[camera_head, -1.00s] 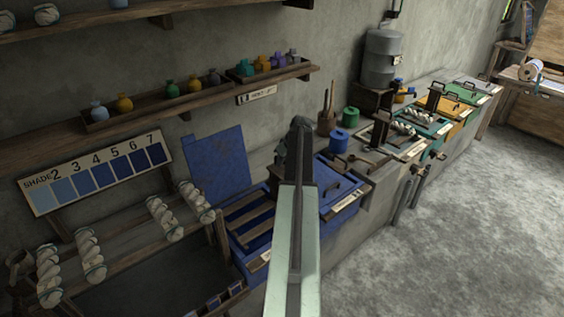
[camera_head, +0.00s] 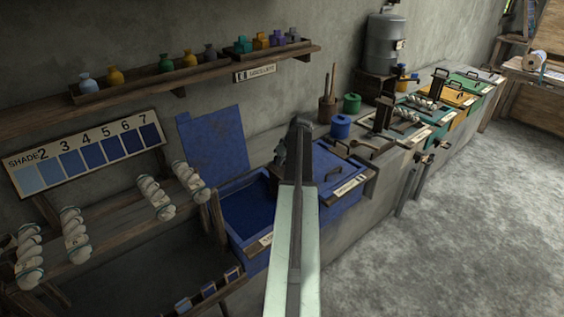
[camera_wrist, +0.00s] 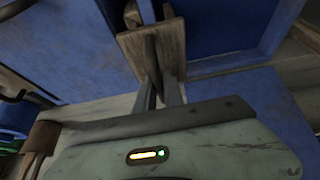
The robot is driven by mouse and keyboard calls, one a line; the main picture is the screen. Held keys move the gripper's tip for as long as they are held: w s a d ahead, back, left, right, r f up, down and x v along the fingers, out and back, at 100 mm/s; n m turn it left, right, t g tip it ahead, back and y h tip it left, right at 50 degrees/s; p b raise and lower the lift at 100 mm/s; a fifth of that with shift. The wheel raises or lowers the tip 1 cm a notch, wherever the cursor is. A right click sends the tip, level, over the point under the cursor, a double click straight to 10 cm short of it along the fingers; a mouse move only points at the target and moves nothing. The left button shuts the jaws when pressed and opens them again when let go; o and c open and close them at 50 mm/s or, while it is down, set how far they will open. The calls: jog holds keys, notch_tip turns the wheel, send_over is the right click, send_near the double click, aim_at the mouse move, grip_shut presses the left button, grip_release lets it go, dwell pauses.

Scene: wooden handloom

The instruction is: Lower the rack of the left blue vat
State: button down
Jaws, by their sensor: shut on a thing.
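The left blue vat (camera_head: 238,243) stands open in the middle of the head view. Dark blue liquid (camera_head: 248,207) shows inside it, and no rack slats are visible above the liquid. Its blue lid (camera_head: 212,142) stands upright behind it, against the wall. In the wrist view my gripper (camera_wrist: 159,92) is shut on a wooden rack handle (camera_wrist: 138,52), with blue surfaces around it. In the head view my arm covers the right side of the vat, and the fingertips cannot be made out.
A closed blue vat (camera_head: 337,181) stands just right of my arm. Hanks (camera_head: 155,197) hang on rails at left, below the shade board (camera_head: 88,152). A shelf (camera_head: 150,100) with jars runs above. Open floor (camera_head: 440,220) lies at right.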

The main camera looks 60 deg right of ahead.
notch_tip(320, 180, down, 9)
jog(key=b, duration=0.7)
jog(key=shift+r+b, duration=0.2)
jog(key=shift+b, duration=0.15)
jog(key=shift+s+r, duration=0.1)
jog(key=shift+c, duration=1)
grip_release()
notch_tip(320, 180, up, 7)
jog(key=p, duration=0.7)
jog(key=shift+r+p, duration=0.2)
jog(key=shift+p, duration=0.1)
jog(key=shift+f, duration=0.2)
